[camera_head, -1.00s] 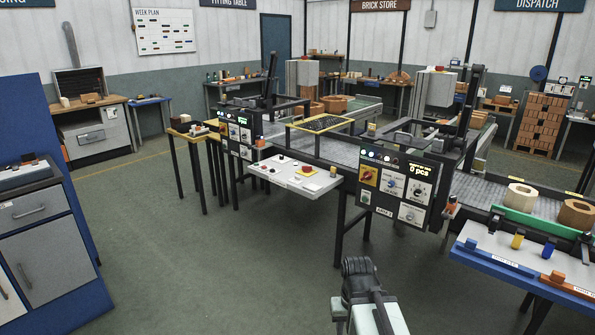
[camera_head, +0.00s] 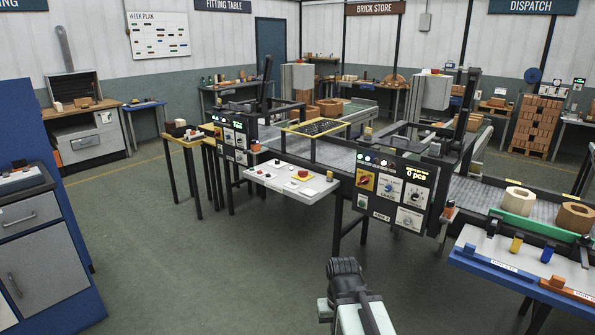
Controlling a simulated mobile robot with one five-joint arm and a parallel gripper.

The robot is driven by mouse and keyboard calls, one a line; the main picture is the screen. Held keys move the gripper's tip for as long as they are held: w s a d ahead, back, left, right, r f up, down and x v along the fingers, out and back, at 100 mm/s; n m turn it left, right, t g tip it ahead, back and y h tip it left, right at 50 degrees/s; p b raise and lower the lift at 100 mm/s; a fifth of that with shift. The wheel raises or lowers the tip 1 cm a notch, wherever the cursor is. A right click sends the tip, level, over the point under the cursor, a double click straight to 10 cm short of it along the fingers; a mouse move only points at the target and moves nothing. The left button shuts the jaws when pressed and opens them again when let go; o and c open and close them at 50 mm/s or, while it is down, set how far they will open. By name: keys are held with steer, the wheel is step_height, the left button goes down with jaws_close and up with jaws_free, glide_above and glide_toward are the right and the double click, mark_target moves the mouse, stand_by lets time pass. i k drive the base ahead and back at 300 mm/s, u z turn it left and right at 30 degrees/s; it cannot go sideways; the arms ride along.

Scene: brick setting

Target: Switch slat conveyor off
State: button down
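The slat conveyor (camera_head: 340,154) is a long grey bed running across the middle to the right; I cannot read a name on it. A dark control panel (camera_head: 392,206) faces me on its front. The switch's exact position is too small to tell. My gripper end (camera_head: 345,270) is the dark part low in the middle, well short of the panel; its fingers cannot be made out.
A similar panel (camera_head: 231,140) stands farther left. A white console (camera_head: 290,180) with buttons juts out between them. A blue-edged bench (camera_head: 510,258) with colored handles stands right. The floor (camera_head: 215,260) between is clear.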

mark_target(302, 174)
steer(key=u, duration=0.35)
steer(key=i, duration=2.05)
steer(key=u, duration=0.35)
steer(key=i, duration=1.85)
steer(key=z, duration=0.3)
